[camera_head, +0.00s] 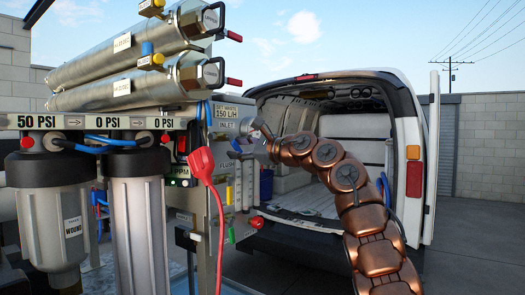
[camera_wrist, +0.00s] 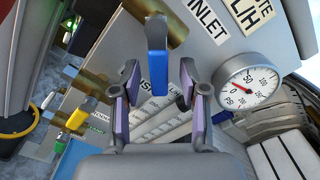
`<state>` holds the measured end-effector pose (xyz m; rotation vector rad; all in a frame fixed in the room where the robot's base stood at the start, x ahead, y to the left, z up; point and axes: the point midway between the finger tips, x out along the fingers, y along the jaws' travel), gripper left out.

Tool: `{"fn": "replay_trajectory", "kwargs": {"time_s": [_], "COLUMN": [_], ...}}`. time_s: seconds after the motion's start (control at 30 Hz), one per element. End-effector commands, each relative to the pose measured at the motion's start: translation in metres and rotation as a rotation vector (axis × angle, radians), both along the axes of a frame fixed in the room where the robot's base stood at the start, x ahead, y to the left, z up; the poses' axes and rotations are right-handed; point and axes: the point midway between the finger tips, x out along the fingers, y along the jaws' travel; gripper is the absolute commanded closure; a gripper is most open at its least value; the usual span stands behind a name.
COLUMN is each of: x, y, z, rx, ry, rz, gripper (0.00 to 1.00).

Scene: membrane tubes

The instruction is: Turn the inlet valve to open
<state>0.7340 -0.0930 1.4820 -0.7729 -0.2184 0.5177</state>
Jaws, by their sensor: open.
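The inlet valve's blue lever handle (camera_wrist: 156,62) sits in the upper middle of the wrist view, beside a white label reading INLET (camera_wrist: 208,20). My gripper (camera_wrist: 157,82) is open, with a purple-padded finger on each side of the handle's lower end. The pads appear apart from the handle; its depth between them is hard to judge. In the head view my gripper (camera_head: 250,138) is at the panel's right side, just below the INLET label (camera_head: 226,125). The valve body is mostly hidden there.
A round pressure gauge (camera_wrist: 248,86) is close to the right finger. An open van (camera_head: 330,150) stands behind.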

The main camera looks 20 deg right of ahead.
Motion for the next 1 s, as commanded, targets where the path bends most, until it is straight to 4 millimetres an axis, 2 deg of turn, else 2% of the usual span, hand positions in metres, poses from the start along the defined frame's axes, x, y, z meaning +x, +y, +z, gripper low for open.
{"fn": "replay_trajectory", "kwargs": {"time_s": [0.47,1.0], "x": [-0.033,-0.088], "y": [-0.022,-0.054], "z": [-0.001,-0.001], "rx": [0.000,0.001], "ry": [0.001,0.001], "rz": [-0.002,0.000], "gripper": [0.56,0.56]}}
